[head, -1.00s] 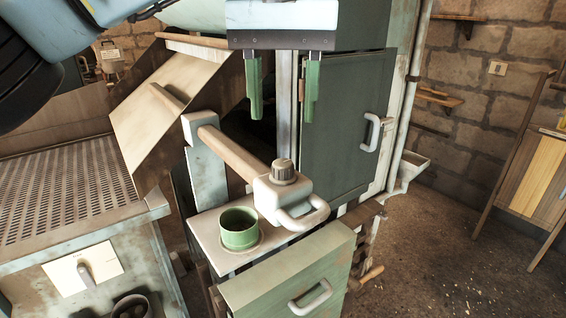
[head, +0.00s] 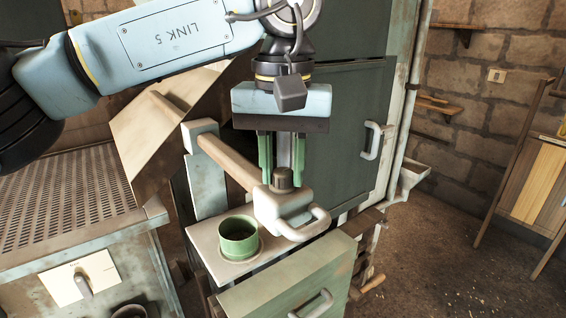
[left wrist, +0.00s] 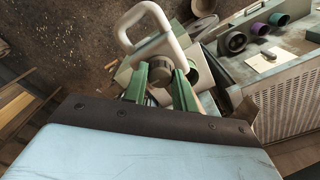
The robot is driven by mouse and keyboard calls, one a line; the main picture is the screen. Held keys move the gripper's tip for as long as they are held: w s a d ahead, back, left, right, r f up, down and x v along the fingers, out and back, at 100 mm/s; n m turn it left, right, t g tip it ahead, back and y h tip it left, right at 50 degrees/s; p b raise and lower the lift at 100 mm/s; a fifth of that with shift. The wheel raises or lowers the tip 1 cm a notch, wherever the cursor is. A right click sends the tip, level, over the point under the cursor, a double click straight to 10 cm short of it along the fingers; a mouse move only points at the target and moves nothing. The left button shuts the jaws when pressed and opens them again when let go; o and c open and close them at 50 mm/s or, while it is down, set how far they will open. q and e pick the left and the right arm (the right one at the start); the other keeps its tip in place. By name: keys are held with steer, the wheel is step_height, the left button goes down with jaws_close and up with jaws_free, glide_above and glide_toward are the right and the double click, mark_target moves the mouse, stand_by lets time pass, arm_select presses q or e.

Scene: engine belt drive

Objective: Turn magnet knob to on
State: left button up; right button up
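The round grey knob (head: 283,179) sits on top of the white block (head: 272,208) at the end of the brown arm, and I take it as the magnet knob. My left gripper (head: 283,178) comes down from above with its two green fingers open, one on each side of the knob. In the left wrist view the knob (left wrist: 160,74) shows between the fingertips (left wrist: 161,82). I cannot tell whether either finger touches it. The knob's marking is too small to read. My right gripper is not in view.
A pale loop handle (head: 312,225) sticks out from the block. A green cup (head: 238,238) stands on the plate beside it. A green drawer box (head: 290,278) lies below, and a dark green cabinet door (head: 345,150) stands behind. A lever switch (head: 84,285) sits on the left housing.

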arm_select(q)
steer(key=c, duration=0.5)
steer(key=shift+o, duration=0.2)
steer(key=shift+n, duration=0.3)
steer(key=n, duration=1.2)
steer(key=shift+n, duration=0.3)
steer(key=n, duration=0.4)
steer(key=shift+r+n+b, duration=0.1)
steer(key=shift+n+b, duration=0.2)
steer(key=shift+b, duration=0.1)
